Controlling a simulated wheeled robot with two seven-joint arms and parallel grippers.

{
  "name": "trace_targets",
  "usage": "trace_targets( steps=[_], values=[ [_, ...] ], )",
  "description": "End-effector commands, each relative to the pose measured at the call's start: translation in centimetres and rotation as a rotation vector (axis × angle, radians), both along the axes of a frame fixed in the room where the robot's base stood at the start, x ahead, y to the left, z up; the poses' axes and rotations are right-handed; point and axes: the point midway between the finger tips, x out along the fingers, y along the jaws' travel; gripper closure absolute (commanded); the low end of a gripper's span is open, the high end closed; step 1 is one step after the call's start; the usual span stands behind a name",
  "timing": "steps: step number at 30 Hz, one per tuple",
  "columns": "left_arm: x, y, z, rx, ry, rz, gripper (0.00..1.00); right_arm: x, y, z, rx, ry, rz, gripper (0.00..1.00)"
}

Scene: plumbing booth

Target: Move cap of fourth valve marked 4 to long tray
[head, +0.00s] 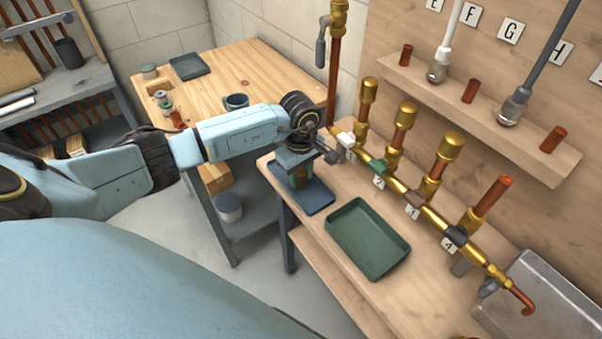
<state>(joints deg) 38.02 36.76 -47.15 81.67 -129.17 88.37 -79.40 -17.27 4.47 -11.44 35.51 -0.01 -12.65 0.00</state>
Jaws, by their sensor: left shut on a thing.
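A brass manifold stands along the wall side of the bench, with number tags by its valves. The fourth valve (456,236), tagged 4, has a bare copper stub (494,193) with no cap on it. The other three stubs carry brass caps (450,145). My left gripper (299,178) points down over a flat blue tray (318,197) and is shut on a cap, mostly hidden by the fingers. Whether the cap touches the tray cannot be told. A green rectangular tray (368,238) beside it is empty. My right gripper is not in view.
A wall shelf (480,110) with copper stubs and lettered tags is above the manifold. A metal box (540,295) stands at the right. A second wooden table (235,75) with a dark tray and cups is behind my left arm.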

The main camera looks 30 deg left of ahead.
Motion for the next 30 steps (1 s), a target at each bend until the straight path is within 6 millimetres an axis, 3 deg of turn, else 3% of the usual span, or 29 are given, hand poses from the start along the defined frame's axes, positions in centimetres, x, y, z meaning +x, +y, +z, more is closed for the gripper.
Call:
trace_targets(
  steps=[3,4,6,17,20,30],
  values=[
    [0.0,0.0,-0.4,0.0,0.0,0.0,0.99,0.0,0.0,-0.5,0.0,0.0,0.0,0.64],
    [0.0,0.0,-0.4,0.0,0.0,0.0,0.67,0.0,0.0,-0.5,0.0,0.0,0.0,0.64],
    [0.0,0.0,-0.3,0.0,0.001,0.0,0.59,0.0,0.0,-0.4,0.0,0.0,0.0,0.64],
    [0.0,0.0,0.1,0.0,0.001,0.0,0.59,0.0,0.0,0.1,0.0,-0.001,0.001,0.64],
    [0.1,0.1,1.4,0.0,-0.003,0.0,0.59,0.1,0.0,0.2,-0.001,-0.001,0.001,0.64],
    [0.0,0.2,8.7,0.002,-0.003,0.0,0.59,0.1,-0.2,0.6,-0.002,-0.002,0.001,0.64]
  ],
)
